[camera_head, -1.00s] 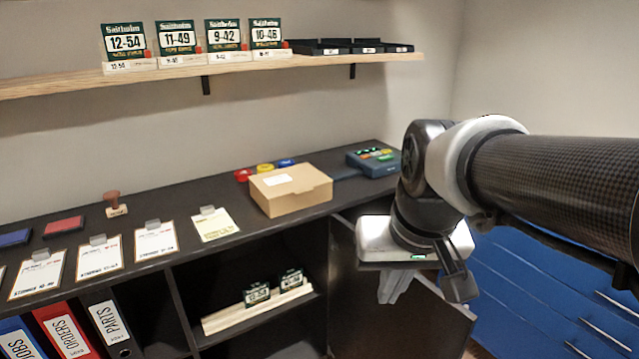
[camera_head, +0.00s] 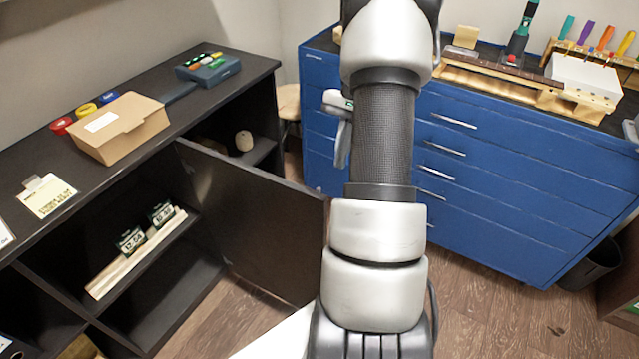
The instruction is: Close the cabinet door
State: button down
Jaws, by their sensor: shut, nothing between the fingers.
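The black cabinet (camera_head: 250,78) stands on the left. Its dark door (camera_head: 255,215) stands open, swung out from the front toward the floor, with its left edge by the divider between the compartments. Behind the door, the right compartment (camera_head: 262,148) is open and a pale roll (camera_head: 244,140) lies inside. My gripper (camera_head: 343,145) shows only in part, to the left of my forearm and past the door's outer edge, in front of the blue drawers. It is shut and empty, and appears apart from the door. My arm hides the rest of it.
A blue drawer cabinet (camera_head: 480,185) stands at the right, with tools on top. A round stool (camera_head: 288,102) is between the two cabinets. A cardboard box (camera_head: 122,128) sits on the black top. Wooden floor (camera_head: 480,310) is free at the front right.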

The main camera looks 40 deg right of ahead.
jog(key=s+a+f+b, duration=0.2)
jog(key=a+f, duration=0.4)
jog(key=f, duration=0.4)
jog(key=shift+s+a+b, duration=0.15)
jog(key=shift+s+b, duration=0.2)
jog(key=shift+s, duration=0.5)
